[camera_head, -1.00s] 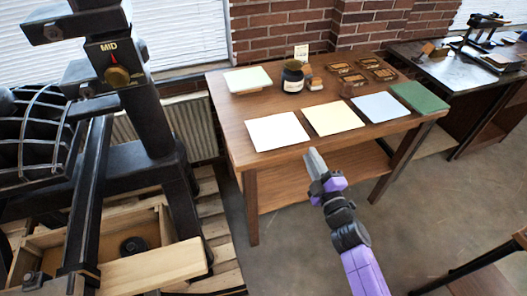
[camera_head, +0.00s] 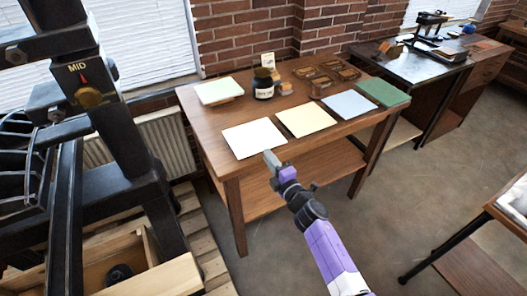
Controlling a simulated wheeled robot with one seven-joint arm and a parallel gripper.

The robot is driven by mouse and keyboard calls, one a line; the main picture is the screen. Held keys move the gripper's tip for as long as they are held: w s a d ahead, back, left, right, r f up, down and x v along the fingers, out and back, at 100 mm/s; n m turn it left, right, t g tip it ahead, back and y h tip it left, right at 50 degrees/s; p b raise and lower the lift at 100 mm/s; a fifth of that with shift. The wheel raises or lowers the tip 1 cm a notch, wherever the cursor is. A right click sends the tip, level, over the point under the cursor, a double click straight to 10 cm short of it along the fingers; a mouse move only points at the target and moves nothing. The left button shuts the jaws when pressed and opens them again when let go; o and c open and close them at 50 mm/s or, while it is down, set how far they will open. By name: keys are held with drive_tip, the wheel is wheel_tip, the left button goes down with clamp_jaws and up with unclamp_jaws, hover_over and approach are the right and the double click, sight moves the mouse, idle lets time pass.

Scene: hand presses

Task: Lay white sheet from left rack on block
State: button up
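A white sheet (camera_head: 254,138) lies flat on the wooden table (camera_head: 213,142), leftmost in the front row of sheets. A cream sheet (camera_head: 306,119), a light blue sheet (camera_head: 349,104) and a green sheet (camera_head: 383,91) lie to its right. A pale stack (camera_head: 219,91) sits on a wooden base at the table's back left. My gripper (camera_head: 270,158) is at the table's front edge, just in front of the white sheet in the picture. Its fingers overlap in this view, so their opening is unclear. I cannot make out a left rack or the block for certain.
A black jar (camera_head: 263,84), a small card (camera_head: 268,60) and several wooden pieces (camera_head: 329,73) stand at the table's back. A large black press (camera_head: 110,120) marked MID fills the left. A dark table (camera_head: 420,65) with a small press stands at back right. Floor shows between the tables.

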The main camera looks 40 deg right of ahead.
sight(265, 145)
drive_tip(key=shift+b+x, duration=0.3)
drive_tip(key=shift+x, duration=1.6)
drive_tip(key=shift+c, duration=0.3)
clamp_jaws()
wheel_tip(265, 145, up, 3)
drive_tip(key=p, duration=0.3)
drive_tip(key=shift+r, duration=0.15)
drive_tip(key=shift+s, duration=0.1)
